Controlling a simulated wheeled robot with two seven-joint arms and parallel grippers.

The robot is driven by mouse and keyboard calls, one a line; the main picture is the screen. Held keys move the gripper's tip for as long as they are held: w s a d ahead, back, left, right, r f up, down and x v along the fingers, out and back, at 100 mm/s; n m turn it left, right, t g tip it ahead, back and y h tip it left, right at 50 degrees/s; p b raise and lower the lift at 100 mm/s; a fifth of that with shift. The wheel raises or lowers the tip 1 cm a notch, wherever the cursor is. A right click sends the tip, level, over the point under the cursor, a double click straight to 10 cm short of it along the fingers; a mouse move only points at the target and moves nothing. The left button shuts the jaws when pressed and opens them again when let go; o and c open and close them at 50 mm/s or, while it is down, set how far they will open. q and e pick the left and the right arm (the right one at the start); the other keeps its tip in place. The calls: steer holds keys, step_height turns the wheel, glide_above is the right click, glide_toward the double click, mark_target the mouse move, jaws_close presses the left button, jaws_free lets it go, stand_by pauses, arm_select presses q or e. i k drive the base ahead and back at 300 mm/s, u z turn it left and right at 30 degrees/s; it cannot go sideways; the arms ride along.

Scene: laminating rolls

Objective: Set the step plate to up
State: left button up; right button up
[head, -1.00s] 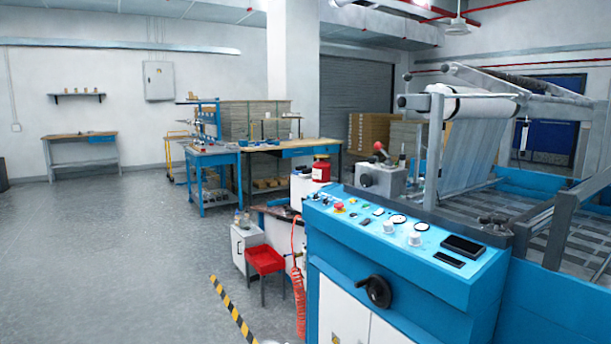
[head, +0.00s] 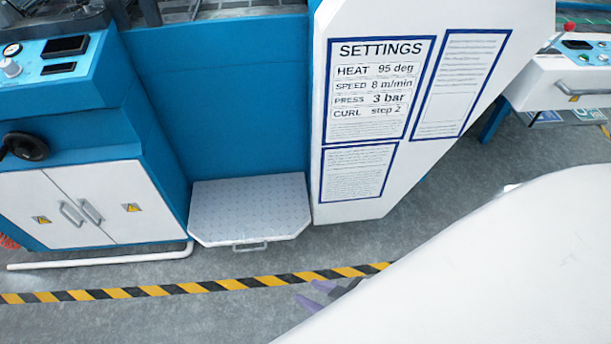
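The step plate (head: 250,205) is a grey tread-patterned plate low at the front of the blue machine, between the white cabinet doors and the white settings panel. It lies flat, folded down and sticking out over the floor. A small bar handle (head: 250,246) is on its front edge. My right gripper (head: 307,293) shows only as small purple fingertips beyond my large white arm, over the floor in front of the plate and to its right. Its fingers look spread, with nothing between them, and apart from the plate. My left gripper is out of view.
The settings panel (head: 370,110) stands right of the plate. The cabinet (head: 85,205) with two handles is on the left, with a white floor pipe (head: 100,259) in front. A yellow-black floor stripe (head: 200,287) crosses before the machine. Grey floor in front is clear.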

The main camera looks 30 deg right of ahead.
mark_target(265, 208)
steer(key=z, duration=0.4)
steer(key=k, duration=1.3)
steer(key=z, duration=0.9)
steer(key=i, duration=1.7)
steer(key=u, duration=0.8)
steer(key=i, duration=0.4)
steer(key=u, duration=0.35)
